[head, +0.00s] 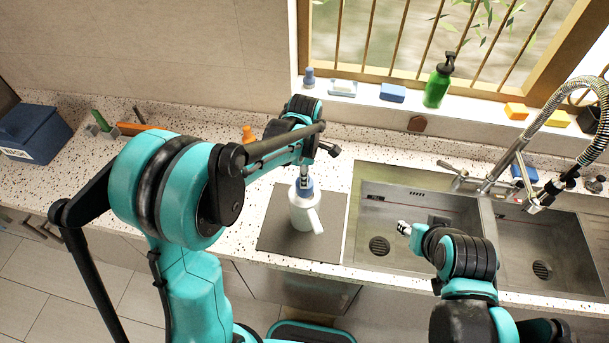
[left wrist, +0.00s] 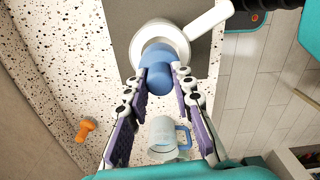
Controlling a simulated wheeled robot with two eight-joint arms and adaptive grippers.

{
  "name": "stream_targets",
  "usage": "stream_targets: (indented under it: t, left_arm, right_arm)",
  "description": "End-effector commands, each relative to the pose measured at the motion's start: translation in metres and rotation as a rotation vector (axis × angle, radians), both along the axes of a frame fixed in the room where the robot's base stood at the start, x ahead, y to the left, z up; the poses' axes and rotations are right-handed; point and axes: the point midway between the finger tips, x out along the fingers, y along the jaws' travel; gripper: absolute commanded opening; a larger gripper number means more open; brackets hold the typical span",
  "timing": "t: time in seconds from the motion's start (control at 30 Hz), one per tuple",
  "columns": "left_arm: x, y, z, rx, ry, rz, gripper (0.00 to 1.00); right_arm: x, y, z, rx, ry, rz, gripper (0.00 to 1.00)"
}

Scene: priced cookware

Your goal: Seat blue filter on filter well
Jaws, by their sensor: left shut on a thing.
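A white pitcher (head: 306,216) with a spout or handle stands on a dark grey mat; in the left wrist view its round white rim, the filter well (left wrist: 143,34), shows at the top. The blue filter (head: 304,187) is at the top of the pitcher; in the left wrist view the filter (left wrist: 158,72) overlaps the well's opening. My left gripper (left wrist: 162,84) is shut on the filter from above. Whether the filter is seated or just above the well I cannot tell. My right gripper (head: 404,228) hangs over the left sink basin; its fingers are too small to read.
The grey mat (head: 280,238) lies left of the double sink (head: 400,205). A clear jug with a blue handle (left wrist: 163,140) shows below the fingers. An orange object (head: 248,134) stands behind my left arm. A green bottle (head: 439,82) stands on the sill.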

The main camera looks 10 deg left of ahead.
Motion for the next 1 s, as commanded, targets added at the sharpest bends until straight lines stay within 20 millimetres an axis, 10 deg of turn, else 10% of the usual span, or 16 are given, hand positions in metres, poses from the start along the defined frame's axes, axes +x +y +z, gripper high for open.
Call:
stream_targets:
  t: [1.0]
  left_arm:
    - [0.000, 0.000, -0.024, 0.000, 0.000, 0.000, 0.00]
  right_arm:
    - [0.000, 0.000, -0.024, 0.000, 0.000, 0.000, 0.40]
